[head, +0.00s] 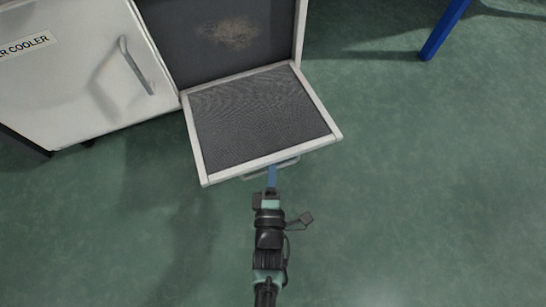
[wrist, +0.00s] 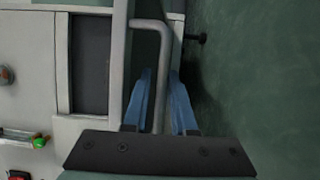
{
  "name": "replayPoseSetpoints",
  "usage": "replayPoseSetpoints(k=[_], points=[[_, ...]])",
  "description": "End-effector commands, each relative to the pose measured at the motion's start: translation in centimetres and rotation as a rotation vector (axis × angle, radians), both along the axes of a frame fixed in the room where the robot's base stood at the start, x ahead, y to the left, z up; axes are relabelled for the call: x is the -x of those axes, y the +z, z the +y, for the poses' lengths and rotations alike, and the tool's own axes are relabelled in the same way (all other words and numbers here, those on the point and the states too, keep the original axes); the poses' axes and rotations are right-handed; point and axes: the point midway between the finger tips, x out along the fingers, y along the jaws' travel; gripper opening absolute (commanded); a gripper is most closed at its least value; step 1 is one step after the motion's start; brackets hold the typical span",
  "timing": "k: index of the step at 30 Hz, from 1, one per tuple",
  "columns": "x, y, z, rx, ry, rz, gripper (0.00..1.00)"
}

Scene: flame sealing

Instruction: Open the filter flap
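The filter flap (head: 262,115), a dark mesh panel in a pale frame, stands swung out from the cabinet in the head view. The dark opening (head: 215,40) behind it is exposed. A bar handle (head: 272,168) runs along the flap's near edge and also shows in the wrist view (wrist: 166,50). My gripper (head: 272,178) is at this handle. In the wrist view its two blue fingers (wrist: 161,85) lie on either side of the handle bar. I cannot tell whether they press on it.
A white cabinet door with a cooler label (head: 28,45) and its own handle (head: 135,65) is left of the flap. A blue leg (head: 443,30) stands at the upper right. The green floor (head: 430,180) to the right is clear.

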Motion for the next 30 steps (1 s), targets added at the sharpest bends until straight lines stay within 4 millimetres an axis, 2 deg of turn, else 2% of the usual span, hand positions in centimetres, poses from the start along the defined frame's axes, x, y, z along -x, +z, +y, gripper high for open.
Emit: replayPoseSetpoints(k=[4,13,18,30], points=[[-1.11,-0.05,-0.12,0.0,0.0,-0.001,0.25],[-1.31,0.05,-0.1,0.0,0.0,0.001,0.25],[-1.28,0.05,-0.11,0.0,0.0,0.001,0.0],[-1.25,0.05,-0.11,0.0,0.0,0.001,0.0]])
